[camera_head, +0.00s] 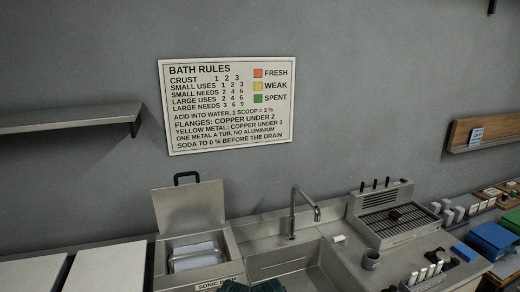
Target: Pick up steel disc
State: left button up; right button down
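I cannot make out a steel disc for certain. A small dark round object (395,215) lies on the slatted top of a grey bench unit (378,232) at the right; its material is too small to tell.
An open-lidded steel bath (228,248) stands left of a sink (285,262) with a tall tap (293,212). A shelf (70,123) juts from the wall.

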aim_at(395, 216)
jog(key=z, duration=0.4)
jog(key=i+l+z, duration=0.15)
jog(key=l+z, duration=0.25)
jog(key=i+l+z, duration=0.2)
jog(key=z, duration=0.2)
jog(key=i+l+z, duration=0.1)
jog(key=i+l, duration=0.3)
jog(key=i+l+z, duration=0.15)
jog(key=i+l, duration=0.25)
jog(key=i, duration=0.2)
jog(key=i+l+z, duration=0.1)
jog(key=i+l, duration=0.2)
jog(key=i, duration=0.2)
